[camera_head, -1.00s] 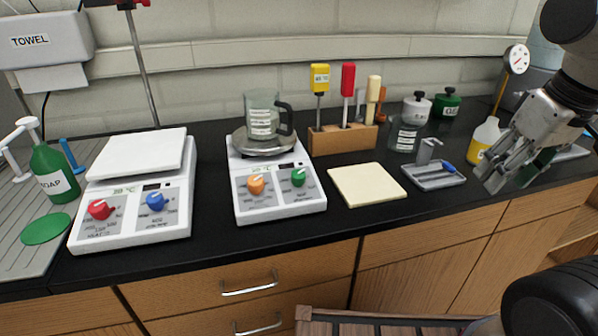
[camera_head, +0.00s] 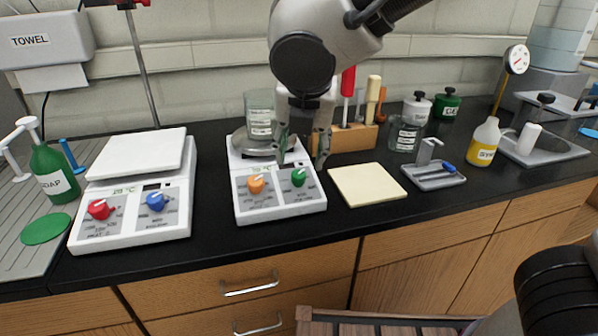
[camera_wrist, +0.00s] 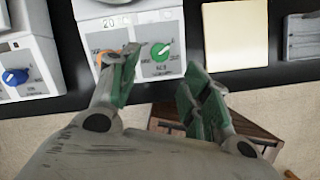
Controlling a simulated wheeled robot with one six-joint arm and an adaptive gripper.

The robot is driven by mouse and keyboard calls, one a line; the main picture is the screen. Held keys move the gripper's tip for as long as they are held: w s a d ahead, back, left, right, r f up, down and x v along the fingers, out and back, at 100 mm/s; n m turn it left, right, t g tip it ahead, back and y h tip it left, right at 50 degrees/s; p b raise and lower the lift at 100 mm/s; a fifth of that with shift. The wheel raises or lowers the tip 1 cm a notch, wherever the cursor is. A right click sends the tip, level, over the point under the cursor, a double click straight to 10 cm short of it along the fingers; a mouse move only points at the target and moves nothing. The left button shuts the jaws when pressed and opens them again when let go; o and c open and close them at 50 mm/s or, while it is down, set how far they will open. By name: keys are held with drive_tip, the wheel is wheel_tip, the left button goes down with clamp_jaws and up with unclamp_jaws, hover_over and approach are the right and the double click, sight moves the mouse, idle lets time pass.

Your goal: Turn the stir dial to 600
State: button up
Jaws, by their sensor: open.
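The right hotplate (camera_head: 280,208) has an orange dial (camera_head: 257,184) and a green dial (camera_head: 299,177) on its front panel. The left hotplate (camera_head: 130,236) has a red dial (camera_head: 98,209) and a blue dial (camera_head: 155,201). The lettering is too small to tell which dial is for stirring. My gripper (camera_head: 301,157) is open and empty, in front of the right hotplate, fingers pointing down near the green dial. In the wrist view the green dial (camera_wrist: 160,50) lies between and just beyond the fingers. The left finger partly covers the orange dial (camera_wrist: 101,57).
A glass beaker (camera_head: 259,112) stands on the right hotplate's top, partly behind my arm. A wooden rack (camera_head: 354,137) with coloured-handled tools is behind. A cream pad (camera_head: 367,184) lies to the right, and a grey tray (camera_head: 433,178) with a blue piece lies beyond it.

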sight(299, 174)
drive_tip(key=shift+n, duration=0.9)
drive_tip(key=x, duration=0.8)
drive_tip(key=shift+r, duration=0.1)
drive_tip(key=c, duration=1)
drive_tip(key=shift+c, duration=0.2)
